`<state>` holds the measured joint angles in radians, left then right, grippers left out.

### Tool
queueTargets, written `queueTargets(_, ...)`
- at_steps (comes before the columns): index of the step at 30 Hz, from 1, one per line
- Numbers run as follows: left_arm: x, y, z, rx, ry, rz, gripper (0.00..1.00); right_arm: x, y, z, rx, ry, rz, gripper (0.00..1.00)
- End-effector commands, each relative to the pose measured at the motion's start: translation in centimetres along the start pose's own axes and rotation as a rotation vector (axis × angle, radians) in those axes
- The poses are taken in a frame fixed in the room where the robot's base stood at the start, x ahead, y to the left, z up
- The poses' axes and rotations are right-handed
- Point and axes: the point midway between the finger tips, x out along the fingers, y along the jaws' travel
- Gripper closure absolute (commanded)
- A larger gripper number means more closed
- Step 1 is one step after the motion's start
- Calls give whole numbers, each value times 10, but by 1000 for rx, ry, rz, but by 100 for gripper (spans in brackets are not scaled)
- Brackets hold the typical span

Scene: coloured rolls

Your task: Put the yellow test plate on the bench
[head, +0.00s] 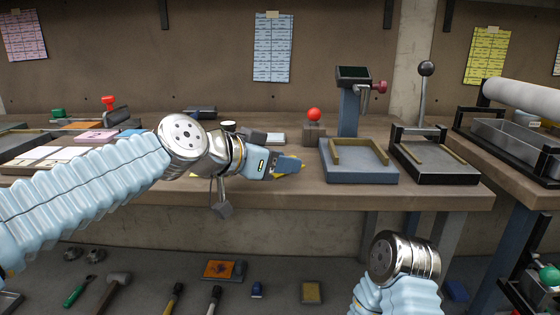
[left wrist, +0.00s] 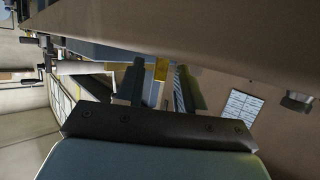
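My left gripper (head: 287,166) is over the front part of the bench (head: 440,195), just left of the grey fixture. A yellow piece, apparently the yellow test plate (head: 291,175), shows at and below its fingertips, mostly hidden by the gripper. In the left wrist view the yellow plate (left wrist: 161,69) shows as a narrow strip between the two dark fingers of the left gripper (left wrist: 160,85). The fingers stand apart, and gaps seem to show beside the strip. I cannot tell whether the plate touches the bench. My right arm is low at the right; its gripper does not show.
A grey fixture (head: 360,175) with tan rails is right of the left gripper. A lever press (head: 430,175) stands farther right, beside a black-framed roller unit (head: 510,135). A block with a red ball (head: 314,115) is behind the gripper. Tools, including a mallet (head: 112,283), lie below the bench.

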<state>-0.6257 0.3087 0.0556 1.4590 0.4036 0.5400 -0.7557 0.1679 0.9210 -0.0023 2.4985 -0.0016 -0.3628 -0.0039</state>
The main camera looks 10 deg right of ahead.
Motion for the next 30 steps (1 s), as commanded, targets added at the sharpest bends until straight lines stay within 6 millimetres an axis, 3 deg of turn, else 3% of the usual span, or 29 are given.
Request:
queueTargets(7,-6,0,-4,0,1,-1,62,-3,-2,0,-1,-1,-1,100)
queueTargets(21,-104,0,-3,0,2,-2,62,4,3,-1,2,2,2,100)
queueTargets(30,-122,0,-3,0,-1,0,62,4,4,-1,3,3,3,100)
